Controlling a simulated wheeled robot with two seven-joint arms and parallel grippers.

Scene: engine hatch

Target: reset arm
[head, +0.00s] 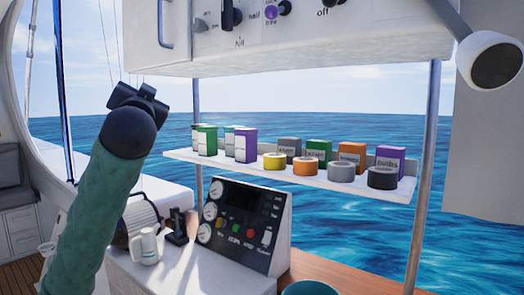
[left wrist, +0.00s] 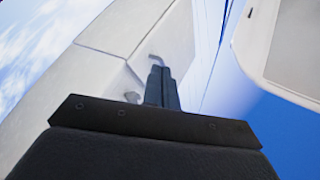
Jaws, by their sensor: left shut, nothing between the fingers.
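My left arm comes in from the left in the head view, in a green sleeve. I cannot tell how far the fingers are from that panel. My right gripper is in neither view.
A white shelf (head: 240,166) carries several boxes and round tins. The overhead cabinet (head: 300,45) has knobs. A lamp (head: 490,60) hangs at upper right.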

